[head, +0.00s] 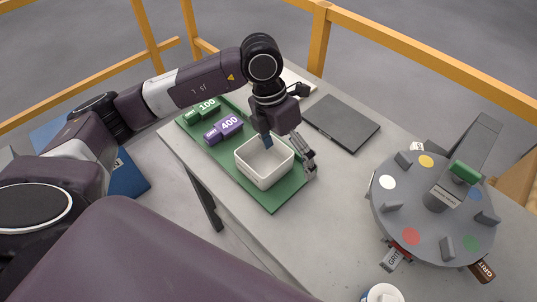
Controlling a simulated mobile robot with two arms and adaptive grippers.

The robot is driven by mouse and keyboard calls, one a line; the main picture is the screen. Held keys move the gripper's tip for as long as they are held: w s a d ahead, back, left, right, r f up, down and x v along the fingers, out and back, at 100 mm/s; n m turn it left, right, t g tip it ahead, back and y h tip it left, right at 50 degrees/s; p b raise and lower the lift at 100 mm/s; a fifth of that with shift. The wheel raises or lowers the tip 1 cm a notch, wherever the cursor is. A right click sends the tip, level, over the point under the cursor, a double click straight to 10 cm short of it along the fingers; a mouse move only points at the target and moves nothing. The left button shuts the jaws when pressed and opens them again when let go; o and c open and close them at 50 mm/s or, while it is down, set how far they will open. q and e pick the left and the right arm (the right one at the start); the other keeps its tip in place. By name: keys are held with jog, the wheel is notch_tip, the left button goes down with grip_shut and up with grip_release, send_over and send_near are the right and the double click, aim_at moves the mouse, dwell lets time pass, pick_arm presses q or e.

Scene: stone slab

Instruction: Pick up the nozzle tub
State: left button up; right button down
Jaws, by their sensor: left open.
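A white open tub (264,174), which I take for the nozzle tub, stands upright on a green mat (273,203). My left gripper (288,148) is over the tub's far right side, pointing down. Its fingers are apart. One finger reaches down over the tub's inside and the other is outside, beyond the right wall, so the wall lies between them. I cannot tell whether either finger touches the tub. The tub looks empty from here, though part of its inside is hidden by a finger. My right gripper is not in view.
A purple block marked 400 (223,129) and a green block marked 100 (202,111) lie left of the tub. A dark flat plate (341,122) lies behind right. A grey turntable (406,218) with coloured dots stands right. Bare slab (336,217) lies between.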

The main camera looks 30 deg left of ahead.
pick_arm(q)
jog(key=w+a+n+y, duration=0.1)
jog(key=w+a+y, duration=0.15)
jog(key=a, duration=0.55)
jog(key=p, duration=0.3)
send_over(265, 166)
jog(key=shift+y, duration=0.25)
notch_tip(265, 166, down, 6)
jog(key=shift+s+a+f, duration=0.1)
jog(key=shift+f, duration=0.35)
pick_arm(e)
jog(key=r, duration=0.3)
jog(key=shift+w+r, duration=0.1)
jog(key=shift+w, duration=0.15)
pick_arm(q)
jog(key=shift+c, duration=0.3)
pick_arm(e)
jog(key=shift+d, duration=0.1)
pick_arm(q)
jog(key=c, duration=1.1)
